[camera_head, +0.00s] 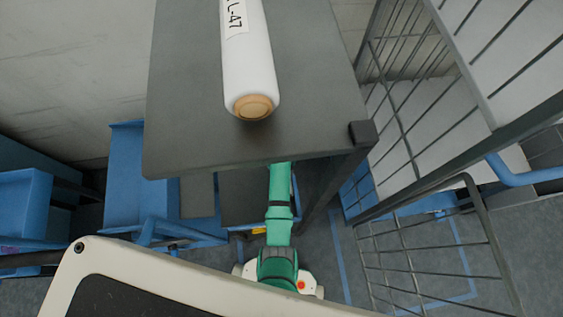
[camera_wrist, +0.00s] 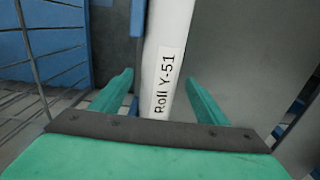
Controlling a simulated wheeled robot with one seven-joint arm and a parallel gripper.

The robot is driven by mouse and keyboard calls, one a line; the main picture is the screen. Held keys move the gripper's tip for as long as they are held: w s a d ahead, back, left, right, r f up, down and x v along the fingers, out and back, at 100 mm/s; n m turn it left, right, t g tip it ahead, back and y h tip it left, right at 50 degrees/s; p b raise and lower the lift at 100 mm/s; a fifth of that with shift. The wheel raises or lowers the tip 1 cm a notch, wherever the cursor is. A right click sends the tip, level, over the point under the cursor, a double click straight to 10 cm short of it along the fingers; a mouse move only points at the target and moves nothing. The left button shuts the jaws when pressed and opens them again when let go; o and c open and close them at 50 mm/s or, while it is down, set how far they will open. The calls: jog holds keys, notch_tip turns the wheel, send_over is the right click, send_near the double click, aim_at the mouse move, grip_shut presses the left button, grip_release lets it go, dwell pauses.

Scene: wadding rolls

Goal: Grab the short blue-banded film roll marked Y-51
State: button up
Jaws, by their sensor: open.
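A white film roll (camera_wrist: 160,60) with the label "Roll Y-51" is in the middle of the wrist view. It runs from the top of the picture down between my fingers, and its far end is out of the picture. I cannot make out a blue band on it. My gripper (camera_wrist: 158,84) is open, with one green finger on each side of the roll. I cannot tell whether either finger touches it. My gripper and this roll do not show in the head view, where my arm passes below the dark tabletop's near edge.
In the head view a white roll (camera_head: 249,60) labelled with "L-47" lies on the dark tabletop (camera_head: 190,110). Wire mesh cages (camera_head: 420,240) stand to the right. Blue bins (camera_head: 125,180) stand to the left. Blue metalwork (camera_wrist: 55,55) shows left of the roll in the wrist view.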

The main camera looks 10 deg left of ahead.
jog(key=shift+f, duration=0.2)
jog(key=c, duration=1.5)
